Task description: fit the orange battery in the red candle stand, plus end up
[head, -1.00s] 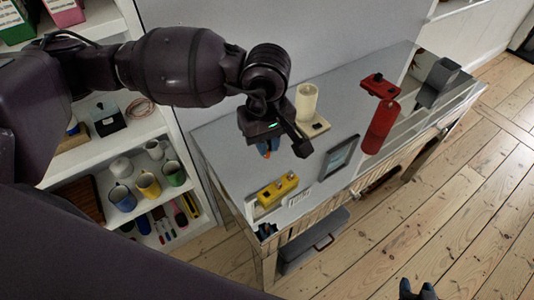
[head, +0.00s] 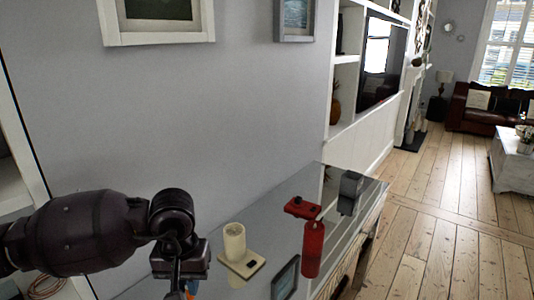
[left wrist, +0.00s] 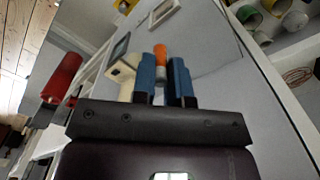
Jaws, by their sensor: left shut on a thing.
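My left gripper (head: 180,294) is at the bottom of the head view, partly cut off. In the left wrist view its blue fingers (left wrist: 163,82) are shut on the orange battery (left wrist: 159,56). The battery's orange end sticks out past the fingertips, with a greyish part between them; I cannot read its plus mark. The red candle stand (head: 314,249) is on the grey table, right of the gripper and apart from it. It shows a red cylinder and a flat red plate with a dark patch. My right gripper is not in view.
A cream candle stand (head: 235,243) is between my left gripper and the red one. A dark-framed tablet-like panel (head: 285,279) lies in front, and a grey block-like object (head: 350,192) stands at the table's far end. The wall (head: 220,120) rises behind the table.

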